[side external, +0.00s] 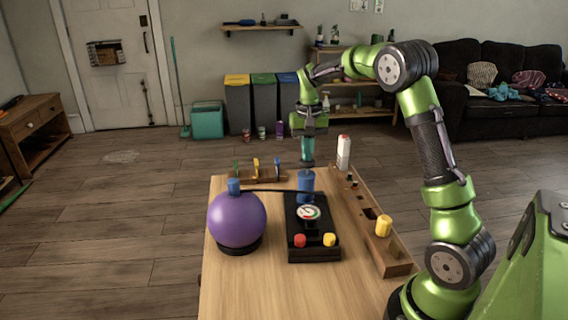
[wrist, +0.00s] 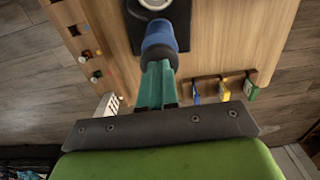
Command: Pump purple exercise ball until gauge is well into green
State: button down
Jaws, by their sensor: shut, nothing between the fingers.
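The purple exercise ball (side external: 237,222) sits on a black ring at the left of the table, with a blue cap (side external: 234,186) on top and a black hose running to the pump unit. The black pump unit (side external: 314,254) carries a round gauge (side external: 308,212), a red knob (side external: 300,240) and a yellow knob (side external: 329,239). The needle is too small to read surely. A blue pump plunger (side external: 306,182) stands at its back; it also shows in the wrist view (wrist: 158,38). My gripper (side external: 307,165) points down, shut and empty, with teal fingertips (wrist: 158,64) at the plunger top, seemingly touching.
A wooden rack (side external: 392,262) with holes and a yellow knob (side external: 383,225) runs along the table's right side. A white bottle (side external: 343,152) stands near its far end. A small rack (side external: 262,178) with coloured pieces is at the back left. The front table area is clear.

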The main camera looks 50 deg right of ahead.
jog(key=shift+r, duration=2.35)
jog(key=shift+r, duration=0.1)
notch_tip(320, 180, up, 5)
jog(key=shift+f, duration=0.1)
jog(key=s+a+n+t+y, duration=0.1)
jog(key=s+a+n+t, duration=0.1)
jog(key=s+a, duration=0.7)
jog(key=s+a+n+t+y, duration=0.1)
jog(key=s+a+n+t, duration=0.2)
jog(key=s+a, duration=0.6)
jog(key=a+f+t, duration=0.1)
jog(key=a+t, duration=0.1)
jog(key=a, duration=0.3)
jog(key=shift+s+a, duration=0.15)
jog(key=shift+s, duration=0.1)
